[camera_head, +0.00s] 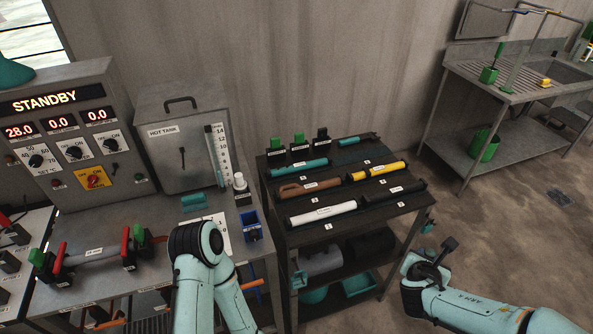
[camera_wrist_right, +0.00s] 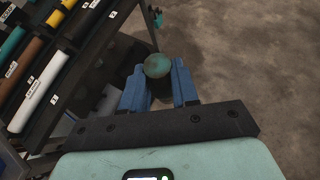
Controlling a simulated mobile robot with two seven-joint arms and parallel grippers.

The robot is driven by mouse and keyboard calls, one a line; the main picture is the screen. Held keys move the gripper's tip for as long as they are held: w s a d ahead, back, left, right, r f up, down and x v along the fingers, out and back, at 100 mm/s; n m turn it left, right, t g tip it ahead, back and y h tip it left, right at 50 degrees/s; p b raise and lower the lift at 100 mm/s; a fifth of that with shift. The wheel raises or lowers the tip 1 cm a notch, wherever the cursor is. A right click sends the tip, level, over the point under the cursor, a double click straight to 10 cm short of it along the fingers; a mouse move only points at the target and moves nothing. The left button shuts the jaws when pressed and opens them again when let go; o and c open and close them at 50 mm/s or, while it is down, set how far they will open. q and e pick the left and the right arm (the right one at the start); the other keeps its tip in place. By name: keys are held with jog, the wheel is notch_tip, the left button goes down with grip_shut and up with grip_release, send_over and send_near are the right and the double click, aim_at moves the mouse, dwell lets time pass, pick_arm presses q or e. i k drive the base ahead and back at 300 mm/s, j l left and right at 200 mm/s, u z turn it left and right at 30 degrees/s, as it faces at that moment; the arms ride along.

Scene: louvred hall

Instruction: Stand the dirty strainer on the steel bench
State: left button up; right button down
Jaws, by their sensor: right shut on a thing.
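My right gripper (camera_wrist_right: 158,84) is shut on a short round thing with a stained, dull green end, taken to be the dirty strainer (camera_wrist_right: 158,65). Its blue fingers press it from both sides in the right wrist view. In the head view my right gripper (camera_head: 428,268) is out over the floor, right of the dark rack; the held thing cannot be made out clearly there. The steel bench (camera_head: 470,72) with a sink stands at the back right, apart from the gripper. My left arm shows at the bottom middle, but its gripper is not visible.
A dark rack (camera_head: 400,208) of coloured tubes stands between my arms, with bins below. A green caddy (camera_head: 489,75) and a yellow block (camera_head: 545,83) are on the bench; a green bucket (camera_head: 484,144) is on its lower shelf. The floor (camera_head: 500,235) before it is mostly clear.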

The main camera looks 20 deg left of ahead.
aim_at(120, 221)
jog(key=k+j+z, duration=0.1)
jog(key=z, duration=1.15)
jog(key=k+j+u, duration=0.15)
jog(key=u, duration=0.75)
jog(key=k+j+u, duration=0.1)
jog(key=u, duration=0.4)
jog(key=j+u, duration=0.1)
jog(key=u, duration=0.4)
jog(key=j+u, duration=0.1)
jog(key=u, duration=0.35)
jog(key=j+u, duration=0.1)
jog(key=u, duration=0.4)
jog(key=j+u, duration=0.1)
jog(key=u, duration=0.4)
jog(key=k+j, duration=0.05)
